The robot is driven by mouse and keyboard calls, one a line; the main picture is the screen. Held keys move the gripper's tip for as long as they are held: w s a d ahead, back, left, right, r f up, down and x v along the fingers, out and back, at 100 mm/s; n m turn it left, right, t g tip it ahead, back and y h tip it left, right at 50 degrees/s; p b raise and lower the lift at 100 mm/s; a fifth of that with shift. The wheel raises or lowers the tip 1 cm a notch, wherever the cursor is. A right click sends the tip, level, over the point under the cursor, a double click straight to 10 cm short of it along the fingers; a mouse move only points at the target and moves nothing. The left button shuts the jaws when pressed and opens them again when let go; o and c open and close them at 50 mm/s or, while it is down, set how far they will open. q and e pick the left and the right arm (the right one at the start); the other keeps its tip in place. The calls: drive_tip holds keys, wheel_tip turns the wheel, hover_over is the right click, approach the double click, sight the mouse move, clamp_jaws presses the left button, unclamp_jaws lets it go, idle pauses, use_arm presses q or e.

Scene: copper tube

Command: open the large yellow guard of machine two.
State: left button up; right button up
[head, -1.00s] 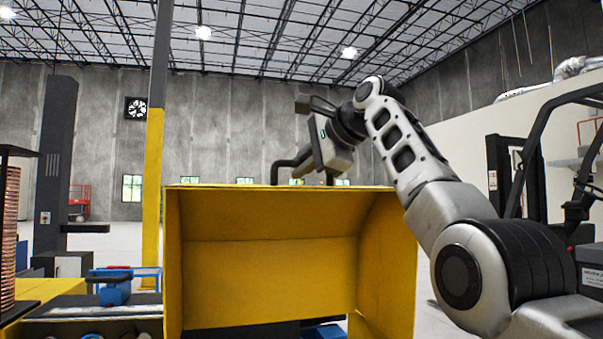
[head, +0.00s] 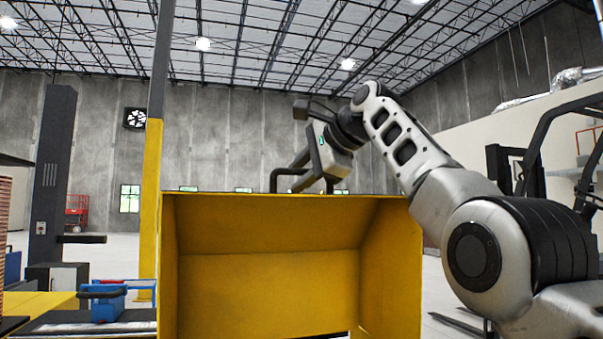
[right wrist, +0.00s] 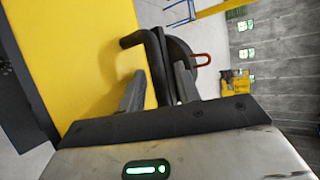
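The large yellow guard (head: 270,290) stands raised in front of me in the head view, its hollow inner side facing me. A black bent handle (head: 275,180) rises behind its top edge. My right gripper (head: 308,180) reaches over that edge at the handle. In the right wrist view the fingers (right wrist: 160,72) are spread, with the black handle (right wrist: 135,40) between them. A gap shows beside the left finger; whether the right finger touches the handle is unclear. The guard's outer yellow face (right wrist: 80,55) fills the upper left there. My left gripper is out of view.
A yellow and grey post (head: 152,200) stands just left of the guard. A blue part with a black handle (head: 107,305) sits on the machine at lower left. A dark forklift-like frame (head: 550,150) stands at right, behind my right arm.

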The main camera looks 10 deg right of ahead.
drive_tip(key=shift+f, duration=0.1)
drive_tip(key=shift+s+d+r+b, duration=0.25)
drive_tip(key=shift+s+d+b, duration=0.05)
drive_tip(key=shift+s+b, duration=0.15)
use_arm(q)
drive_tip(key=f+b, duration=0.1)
drive_tip(key=b, duration=0.2)
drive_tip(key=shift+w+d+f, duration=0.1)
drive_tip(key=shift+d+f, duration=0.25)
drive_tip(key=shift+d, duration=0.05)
use_arm(e)
drive_tip(key=v, duration=1.4)
drive_tip(key=shift+s+r, duration=0.3)
drive_tip(key=shift+s, duration=0.05)
